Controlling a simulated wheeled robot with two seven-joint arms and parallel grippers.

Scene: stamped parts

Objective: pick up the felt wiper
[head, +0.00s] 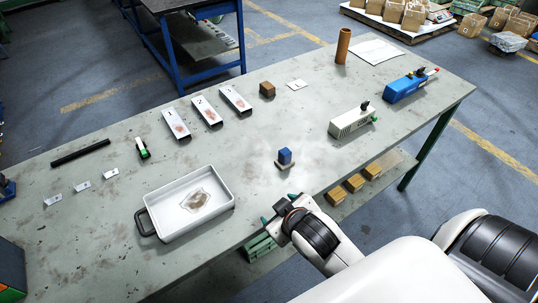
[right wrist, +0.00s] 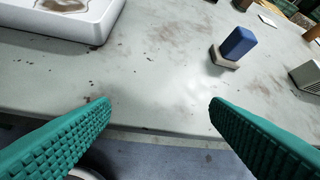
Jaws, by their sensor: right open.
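The felt wiper, a blue block handle on a grey-beige felt base (head: 285,157), stands upright on the grey table near its front edge. It also shows in the right wrist view (right wrist: 238,44), at upper right, beyond the fingers. My right gripper (head: 279,208) is open at the table's front edge, nearer to me than the wiper and apart from it. Its two green ribbed fingers show in the right wrist view (right wrist: 160,105) with nothing between them. My left gripper is not in view.
A white tray (head: 167,232) with a stained floor and dark handle stands left of the wiper. A cream device (head: 350,121) and a blue device (head: 405,88) stand to the right. Three stamped metal strips (head: 207,111) and a brown block (head: 267,89) lie behind. Table around the wiper is clear.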

